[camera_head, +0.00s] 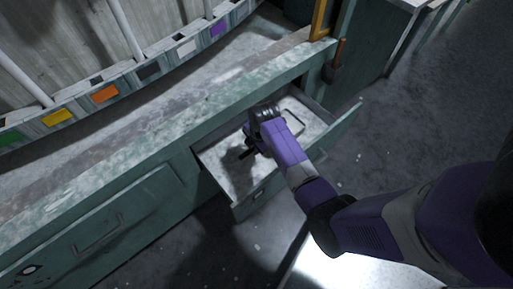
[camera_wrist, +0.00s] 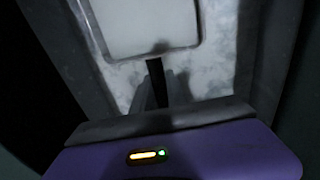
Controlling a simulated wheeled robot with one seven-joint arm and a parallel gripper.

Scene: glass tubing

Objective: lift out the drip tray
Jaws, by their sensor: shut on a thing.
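The drip tray (camera_wrist: 140,22) is a pale, shallow rounded rectangle with a dark rim at the top of the wrist view. A dark bar (camera_wrist: 156,75), which looks like its handle, runs from the rim toward my gripper (camera_wrist: 162,92). My gripper is shut on this bar, with grey fingers on both sides of it. In the head view, part of the tray's rim (camera_head: 293,122) shows at the right of my gripper (camera_head: 250,150), over the open drawer. My wrist hides the rest of it. I cannot tell whether the tray touches the drawer floor.
The open drawer (camera_head: 245,208) has walls close around the tray. The green bench (camera_head: 175,125) stands behind it, with a closed drawer at lower left. Coloured tiles and white tubes line the bench top. An orange frame (camera_head: 320,20) stands at the back. The floor at right is open.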

